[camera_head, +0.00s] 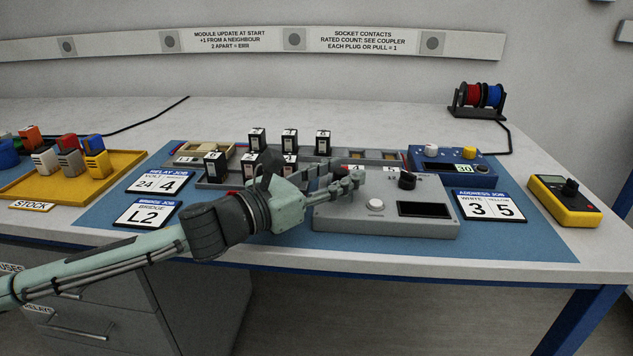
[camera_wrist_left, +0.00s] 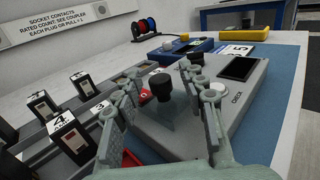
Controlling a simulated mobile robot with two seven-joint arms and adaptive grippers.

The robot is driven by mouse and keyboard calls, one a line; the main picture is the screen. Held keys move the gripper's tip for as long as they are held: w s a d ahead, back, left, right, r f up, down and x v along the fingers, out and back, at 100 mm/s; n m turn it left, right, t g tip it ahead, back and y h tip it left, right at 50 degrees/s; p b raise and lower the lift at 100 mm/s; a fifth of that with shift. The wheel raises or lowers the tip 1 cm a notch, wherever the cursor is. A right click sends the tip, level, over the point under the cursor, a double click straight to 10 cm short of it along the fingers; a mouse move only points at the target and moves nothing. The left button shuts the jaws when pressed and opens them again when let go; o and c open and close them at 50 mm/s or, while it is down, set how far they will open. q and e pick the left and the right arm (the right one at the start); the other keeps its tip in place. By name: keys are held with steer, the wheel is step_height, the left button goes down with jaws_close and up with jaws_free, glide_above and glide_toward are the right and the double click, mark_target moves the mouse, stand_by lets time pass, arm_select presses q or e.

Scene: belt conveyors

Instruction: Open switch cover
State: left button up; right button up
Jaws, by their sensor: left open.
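A grey check unit (camera_head: 440,228) sits on the blue mat, with a white button (camera_head: 375,204), a dark screen (camera_head: 424,209) and a black knob (camera_head: 407,181). My right gripper is out of view.
Upright black modules (camera_head: 257,139) stand in a grey rack left of the unit. A blue box (camera_head: 452,166) with knobs is behind it. Job cards (camera_head: 490,205), a yellow meter (camera_head: 565,200) and a yellow stock tray (camera_head: 120,163) flank it. The mat's front right is clear.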

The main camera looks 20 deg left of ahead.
mark_target(335, 178)
arm_select(q)
steer(key=v, duration=0.5)
steer(key=shift+s+a+f, duration=0.15)
steer(key=shift+s, duration=0.2)
steer(key=shift+v, duration=2.95)
